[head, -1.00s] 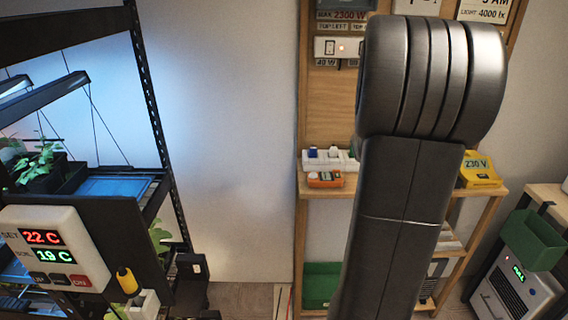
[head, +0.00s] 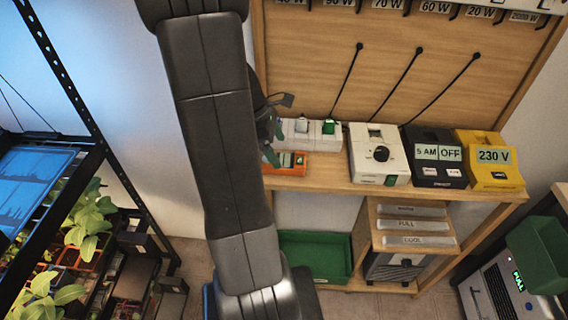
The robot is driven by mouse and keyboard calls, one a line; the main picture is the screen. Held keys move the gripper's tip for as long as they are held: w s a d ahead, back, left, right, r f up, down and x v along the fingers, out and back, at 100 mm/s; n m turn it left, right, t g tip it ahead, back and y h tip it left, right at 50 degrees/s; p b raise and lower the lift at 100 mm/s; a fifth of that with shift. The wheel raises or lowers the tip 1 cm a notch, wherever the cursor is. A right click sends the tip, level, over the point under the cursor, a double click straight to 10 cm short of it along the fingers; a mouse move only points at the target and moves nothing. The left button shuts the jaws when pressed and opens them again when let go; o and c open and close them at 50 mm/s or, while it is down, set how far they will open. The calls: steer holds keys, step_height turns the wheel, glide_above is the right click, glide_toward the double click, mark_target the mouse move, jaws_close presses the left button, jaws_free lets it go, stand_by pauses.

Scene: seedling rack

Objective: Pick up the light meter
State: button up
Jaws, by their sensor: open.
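A small orange device (head: 287,163) with a little greenish display lies at the left end of the wooden shelf. It looks like the light meter, but no label on it can be read. My gripper (head: 273,132) is open, just above and left of the device, with one finger close in front of its left end. My arm hides much of the gripper and perhaps part of the device. I cannot tell whether the finger touches it.
A white power strip (head: 305,133) stands right behind the orange device. A white knob box (head: 378,155), a black timer (head: 435,157) and a yellow 230 V meter (head: 489,160) stand to the right. A green bin (head: 315,257) sits below. A plant rack (head: 110,160) stands left.

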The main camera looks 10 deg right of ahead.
mark_target(283, 160)
steer(key=x, duration=0.5)
steer(key=shift+a, duration=0.25)
steer(key=shift+w, duration=0.1)
steer(key=c, duration=1.2)
